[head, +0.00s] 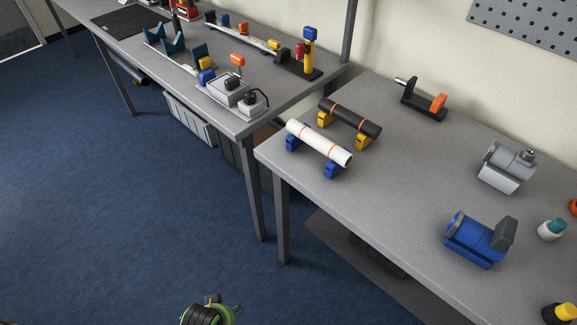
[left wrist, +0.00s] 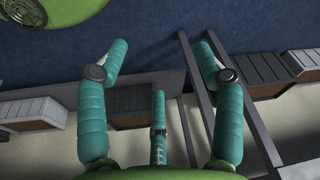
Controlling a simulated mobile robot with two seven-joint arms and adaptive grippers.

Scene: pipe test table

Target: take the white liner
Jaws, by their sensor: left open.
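The white liner (head: 319,143) is a white tube with orange bands. It lies across two blue supports (head: 332,170) near the left edge of the grey table in the head view. My left gripper (left wrist: 160,62) shows in the left wrist view with its teal fingers spread open and nothing between them. It is over the blue floor, away from the liner, which is not in that view. My right gripper is not in view.
A dark tube (head: 350,117) on yellow supports (head: 364,142) lies just behind the liner. A blue device (head: 475,238) and a grey device (head: 505,168) stand further right. A second table (head: 240,122) with fixtures adjoins at left. Bare tabletop lies right of the liner.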

